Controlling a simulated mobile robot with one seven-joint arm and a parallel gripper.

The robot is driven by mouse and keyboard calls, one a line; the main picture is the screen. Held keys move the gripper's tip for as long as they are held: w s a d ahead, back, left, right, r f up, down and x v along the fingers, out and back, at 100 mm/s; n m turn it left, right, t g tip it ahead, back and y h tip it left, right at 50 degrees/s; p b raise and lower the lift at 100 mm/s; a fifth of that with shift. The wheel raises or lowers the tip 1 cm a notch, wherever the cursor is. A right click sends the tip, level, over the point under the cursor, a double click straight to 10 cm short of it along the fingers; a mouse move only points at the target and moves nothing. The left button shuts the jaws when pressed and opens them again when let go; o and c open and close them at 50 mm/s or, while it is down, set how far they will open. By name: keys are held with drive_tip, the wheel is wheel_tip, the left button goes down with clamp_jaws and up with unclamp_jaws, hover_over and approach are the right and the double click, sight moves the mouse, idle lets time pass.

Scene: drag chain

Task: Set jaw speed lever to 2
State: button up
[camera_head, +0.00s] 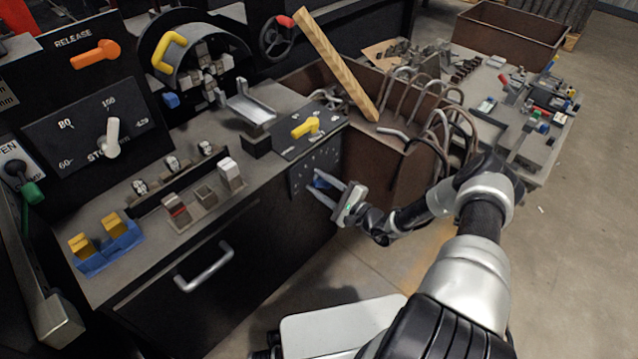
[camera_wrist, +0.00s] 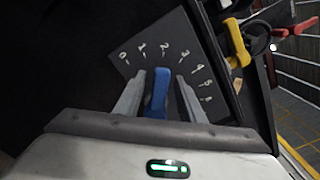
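The jaw speed lever (camera_wrist: 159,90) is blue and sits on a dark panel (camera_wrist: 201,42) marked with white numbers in an arc. In the wrist view its upper end points towards the mark 2. In the camera_head view the lever (camera_head: 321,183) shows small on the panel on the dark cabinet's side, partly behind my fingers. My gripper (camera_head: 316,182) is open, with its fingers reaching to the panel. In the wrist view my gripper (camera_wrist: 161,79) has one finger on each side of the lever, with narrow gaps; contact cannot be told.
A yellow lever (camera_head: 306,127) stands on the cabinet top just above the panel. A brown bin (camera_head: 396,170) with bent tubes and a wooden beam (camera_head: 337,66) is close to the right. A cabinet handle (camera_head: 205,268) sticks out on the left. Open floor lies in front.

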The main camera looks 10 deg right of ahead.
drive_tip(key=p+v, duration=0.2)
drive_tip(key=v, duration=1.5)
drive_tip(key=shift+s, duration=0.2)
drive_tip(key=shift+d, duration=0.1)
